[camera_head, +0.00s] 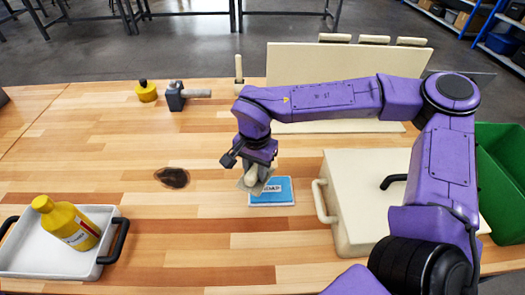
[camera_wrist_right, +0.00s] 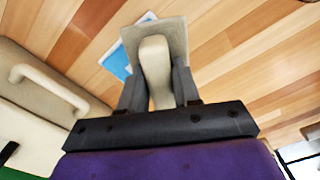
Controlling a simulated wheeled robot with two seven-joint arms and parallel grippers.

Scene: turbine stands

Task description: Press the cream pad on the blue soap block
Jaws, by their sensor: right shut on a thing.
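The cream pad (camera_head: 246,185) has a rounded cream handle, and my right gripper (camera_head: 257,170) is shut on that handle. The pad appears tilted in the head view. In the right wrist view the pad (camera_wrist_right: 166,32) shows beyond the handle, between the dark fingers of the gripper (camera_wrist_right: 157,88). The blue soap block (camera_head: 273,197) lies flat on the table, with a pale label on top. The pad overlaps the block's left end in the picture; I cannot tell whether they touch. The block (camera_wrist_right: 118,62) is partly hidden behind the pad in the right wrist view. My left gripper is out of view.
A dark stain (camera_head: 172,178) is on the wooden table left of the block. A white tray (camera_head: 42,262) with a yellow bottle (camera_head: 68,222) stands at front left. A cream case (camera_head: 350,220) is close on the right, beside a green bin (camera_head: 500,165). A cream panel stands behind.

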